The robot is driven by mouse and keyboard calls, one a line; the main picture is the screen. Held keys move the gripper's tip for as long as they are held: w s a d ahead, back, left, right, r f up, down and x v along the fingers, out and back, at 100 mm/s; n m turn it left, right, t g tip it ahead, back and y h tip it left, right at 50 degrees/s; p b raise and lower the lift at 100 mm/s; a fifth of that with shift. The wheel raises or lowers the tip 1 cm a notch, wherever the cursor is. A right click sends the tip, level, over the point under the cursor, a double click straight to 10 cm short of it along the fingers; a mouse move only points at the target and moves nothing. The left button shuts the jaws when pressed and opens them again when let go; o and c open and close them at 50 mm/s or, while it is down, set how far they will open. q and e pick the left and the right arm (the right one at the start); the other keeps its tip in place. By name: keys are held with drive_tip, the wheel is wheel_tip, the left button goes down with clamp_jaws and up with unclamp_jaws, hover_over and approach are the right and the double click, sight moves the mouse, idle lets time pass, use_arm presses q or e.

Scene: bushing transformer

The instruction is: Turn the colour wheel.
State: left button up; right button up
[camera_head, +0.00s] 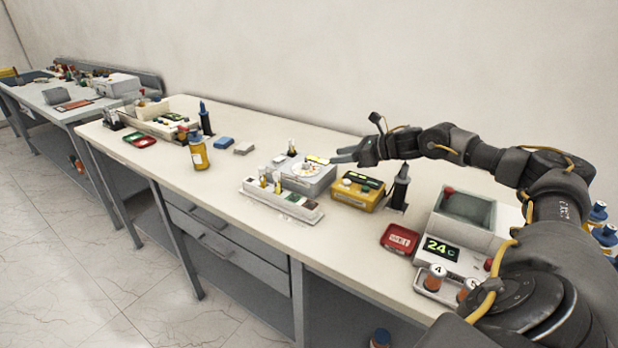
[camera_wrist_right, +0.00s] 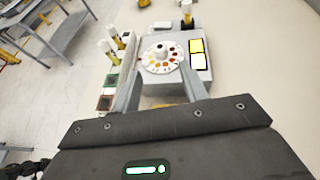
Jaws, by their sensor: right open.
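The colour wheel (camera_head: 304,169) is a white disc with coloured patches, on top of a grey box (camera_head: 318,184) on the bench. In the right wrist view the wheel (camera_wrist_right: 161,57) has a ring of red, orange and yellow patches and a raised centre knob (camera_wrist_right: 162,49). My right gripper (camera_head: 338,156) is open and empty, above and just right of the grey box. In the right wrist view its two fingers (camera_wrist_right: 158,78) spread apart, with the wheel beyond and between them, apart from it. My left gripper is not in view.
A white rack (camera_head: 282,201) with vials stands in front of the box. A red tray (camera_head: 399,239) lies nearer. Bare bench lies left of the rack.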

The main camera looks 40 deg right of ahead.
sight(308, 162)
drive_tip(key=shift+w+f, duration=0.1)
drive_tip(key=shift+f, duration=0.2)
drive_tip(key=shift+w+a+r, duration=0.1)
drive_tip(key=shift+w+a+p, duration=0.1)
drive_tip(key=shift+w+p, duration=0.1)
drive_tip(key=shift+p, duration=0.1)
drive_tip(key=p+x, duration=0.2)
drive_tip(key=x, duration=0.6)
drive_tip(key=shift+w+a+p, duration=0.1)
drive_tip(key=shift+w+p, duration=0.1)
drive_tip(key=shift+p, duration=0.2)
drive_tip(key=shift+w+a+f, duration=0.3)
drive_tip(key=shift+w+f, duration=0.25)
drive_tip(key=shift+w, duration=0.1)
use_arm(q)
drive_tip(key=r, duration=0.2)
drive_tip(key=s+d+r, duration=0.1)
use_arm(e)
clamp_jaws()
